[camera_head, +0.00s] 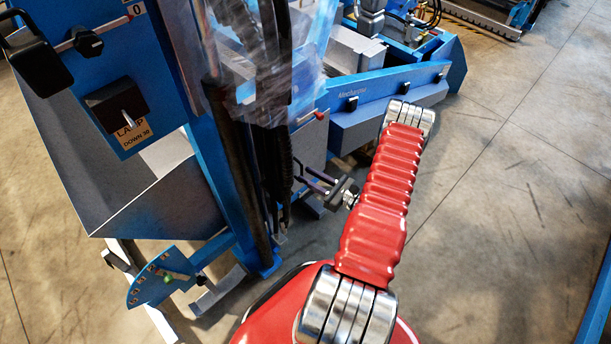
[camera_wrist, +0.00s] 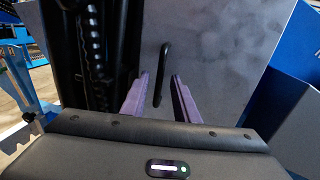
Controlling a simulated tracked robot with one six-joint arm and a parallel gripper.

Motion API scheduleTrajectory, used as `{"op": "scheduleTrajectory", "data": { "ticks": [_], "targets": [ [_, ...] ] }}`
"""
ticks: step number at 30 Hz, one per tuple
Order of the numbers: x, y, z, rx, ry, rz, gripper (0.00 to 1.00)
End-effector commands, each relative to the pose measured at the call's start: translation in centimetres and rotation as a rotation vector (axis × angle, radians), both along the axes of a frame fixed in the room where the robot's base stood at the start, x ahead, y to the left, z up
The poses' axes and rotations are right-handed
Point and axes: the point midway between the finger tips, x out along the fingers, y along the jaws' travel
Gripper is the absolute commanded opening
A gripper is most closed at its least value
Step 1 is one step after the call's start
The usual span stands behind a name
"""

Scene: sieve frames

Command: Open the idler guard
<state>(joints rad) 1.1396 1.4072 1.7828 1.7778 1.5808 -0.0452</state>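In the wrist view a flat grey panel (camera_wrist: 215,50) carries a black upright bar handle (camera_wrist: 163,70); it looks like the idler guard, but no label shows. The panel looks closed. My gripper (camera_wrist: 159,80) is open, its two purplish fingers apart. In the picture the handle lies between the fingertips, its lower end reaching down between them. I see no contact, and how far the tips are from the panel is hard to tell. In the head view my gripper (camera_head: 304,173) is small, beside the blue-framed machine; the handle cannot be made out there.
A black ribbed column (camera_wrist: 95,50) stands just left of the panel. In the head view a blue post (camera_head: 215,185), a clear plastic sheet (camera_head: 250,50) and a lamp lever box (camera_head: 117,104) are on the left. A blue beam (camera_head: 390,88) lies behind. Concrete floor is open at right.

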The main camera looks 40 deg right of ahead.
Motion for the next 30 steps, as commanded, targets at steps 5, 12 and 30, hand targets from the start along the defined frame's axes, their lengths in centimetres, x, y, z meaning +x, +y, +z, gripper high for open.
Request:
{"op": "scheduleTrajectory", "data": {
  "ticks": [5,12,30],
  "targets": [
    [1.3,0.3,0.0,0.0,0.0,0.001,0.28],
    [1.6,0.4,0.0,0.0,0.0,0.0,0.28],
    [1.6,0.4,0.0,0.0,0.0,0.0,0.0]
  ]
}}
